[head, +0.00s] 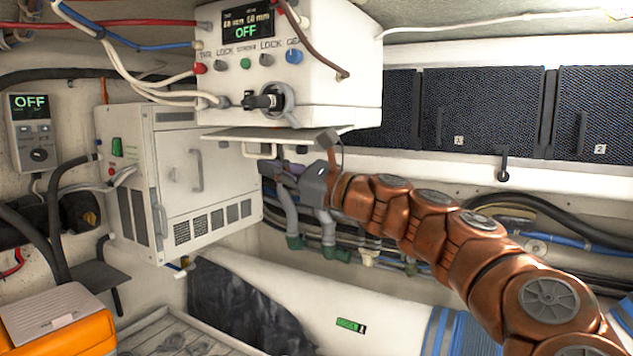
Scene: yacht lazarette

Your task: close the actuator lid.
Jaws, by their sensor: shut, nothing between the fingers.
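A white control box (330,72) with an OFF display hangs at the upper middle. A thin pale flap (285,133) sticks out nearly level along its underside, with a light bar handle (248,152) below its front edge. This flap looks like the actuator lid, though no label shows that. My gripper (268,167) is just below the flap, near the handle, with its fingers closed and empty. I cannot tell whether it touches the handle or flap. The flap's hinge side is hidden.
A white cabinet (190,185) with a handled door stands left of my gripper. Pipes and hoses (330,235) run behind and below it. Dark numbered panels (490,110) line the back right. An orange box (62,322) sits at the lower left.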

